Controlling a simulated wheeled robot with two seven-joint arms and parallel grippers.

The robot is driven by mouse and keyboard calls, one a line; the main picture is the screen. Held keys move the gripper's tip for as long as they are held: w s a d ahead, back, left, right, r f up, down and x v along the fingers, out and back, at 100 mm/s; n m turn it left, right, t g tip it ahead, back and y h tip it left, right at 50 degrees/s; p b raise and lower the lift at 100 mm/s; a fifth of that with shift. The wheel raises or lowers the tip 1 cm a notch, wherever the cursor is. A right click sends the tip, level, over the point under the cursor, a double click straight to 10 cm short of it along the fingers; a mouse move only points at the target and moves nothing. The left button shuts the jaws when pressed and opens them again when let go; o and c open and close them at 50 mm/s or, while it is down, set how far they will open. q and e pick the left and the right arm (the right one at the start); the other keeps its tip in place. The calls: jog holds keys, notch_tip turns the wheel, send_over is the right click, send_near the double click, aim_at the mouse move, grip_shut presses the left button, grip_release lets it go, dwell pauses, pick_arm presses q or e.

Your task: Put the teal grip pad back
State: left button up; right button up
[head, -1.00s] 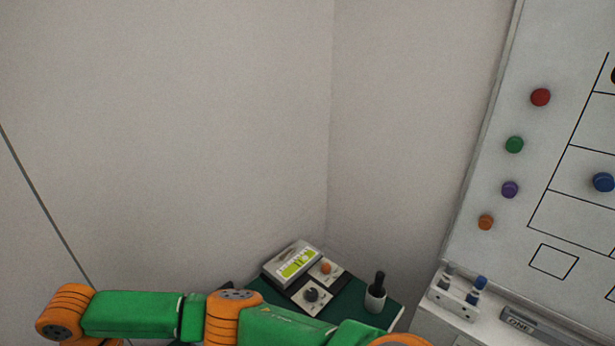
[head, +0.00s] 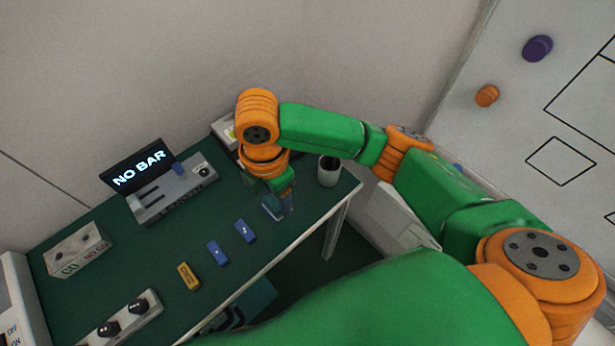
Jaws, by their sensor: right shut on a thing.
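My right gripper (head: 283,206) points down over the green table near its front right edge. It is shut on a small blue-grey piece (head: 271,207), which the fingers partly hide. The piece is at or just above the tabletop, in line with the row of bars. I cannot tell for sure whether it is the teal grip pad, and no other pad shows clearly on the table. My left gripper is not in view.
Two blue bars (head: 218,253) and (head: 246,231) and a yellow bar (head: 189,276) lie in a row on the green table (head: 150,255). A device with a "NO BAR" screen (head: 139,169) stands behind.

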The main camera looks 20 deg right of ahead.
jog(key=w+d+f, duration=0.3)
jog(key=d+f, duration=0.1)
jog(key=f, duration=0.1)
jog(key=w+d+f, duration=0.2)
jog(key=shift+w+d+f, duration=0.2)
jog(key=shift+w, duration=0.1)
jog(key=shift+f, duration=1.6)
jog(key=o, duration=1.2)
jog(key=shift+a, duration=0.1)
notch_tip(320, 180, up, 12)
jog(key=shift+r, duration=0.2)
